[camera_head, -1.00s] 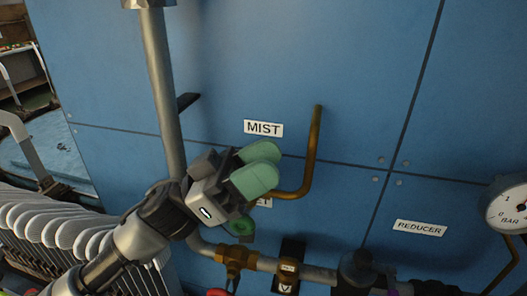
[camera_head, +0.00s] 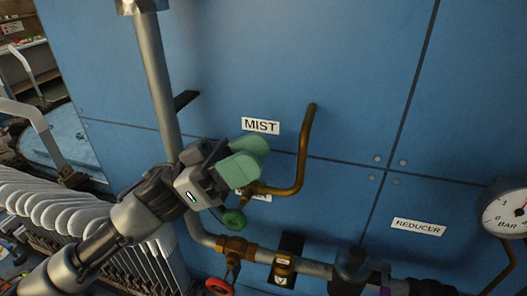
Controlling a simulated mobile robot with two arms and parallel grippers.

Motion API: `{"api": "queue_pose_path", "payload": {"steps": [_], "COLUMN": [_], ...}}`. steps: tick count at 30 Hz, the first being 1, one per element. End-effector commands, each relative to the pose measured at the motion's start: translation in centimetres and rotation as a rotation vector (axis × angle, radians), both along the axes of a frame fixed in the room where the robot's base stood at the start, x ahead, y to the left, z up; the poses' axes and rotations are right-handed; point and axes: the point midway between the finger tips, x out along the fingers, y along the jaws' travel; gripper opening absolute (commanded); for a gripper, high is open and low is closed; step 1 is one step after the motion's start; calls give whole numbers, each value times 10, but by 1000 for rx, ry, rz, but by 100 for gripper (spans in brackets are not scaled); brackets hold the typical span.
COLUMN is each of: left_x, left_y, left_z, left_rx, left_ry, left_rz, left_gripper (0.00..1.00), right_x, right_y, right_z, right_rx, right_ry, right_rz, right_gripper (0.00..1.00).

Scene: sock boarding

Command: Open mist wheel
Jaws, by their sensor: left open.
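A white MIST label (camera_head: 260,126) is on the blue wall panel. Below it, a small green wheel (camera_head: 234,219) shows just under my left gripper (camera_head: 244,158); I take it for the mist wheel, and it is partly hidden by the gripper. The gripper comes in from the lower left, with its green-padded fingers open and pointing up and right over the pipework. I see nothing between the fingers. I cannot tell whether the gripper touches the wheel. My right gripper is not in view.
A bent brass pipe (camera_head: 304,150) rises right of the gripper. A grey vertical pipe (camera_head: 156,85) stands to its left. A red wheel (camera_head: 219,287) is at the bottom edge. A pressure gauge (camera_head: 506,208) and REDUCER label (camera_head: 418,227) are at right. White ribbed fins (camera_head: 70,222) stand at left.

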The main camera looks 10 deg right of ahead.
Motion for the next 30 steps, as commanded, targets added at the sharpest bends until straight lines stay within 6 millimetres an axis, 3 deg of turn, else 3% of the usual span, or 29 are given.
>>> {"api": "queue_pose_path", "payload": {"steps": [1, 13, 30], "left_x": [6, 18, 27], "left_y": [17, 40, 60], "left_z": [35, 41, 47], "left_rx": [-46, -40, -40], "left_ry": [-40, -37, -35], "left_rz": [28, 29, 28], "left_gripper": [44, 44, 44], "right_x": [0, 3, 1], "right_y": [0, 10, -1], "right_z": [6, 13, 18], "right_rx": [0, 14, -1], "right_ry": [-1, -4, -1], "right_rz": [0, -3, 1], "right_gripper": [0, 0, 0]}}
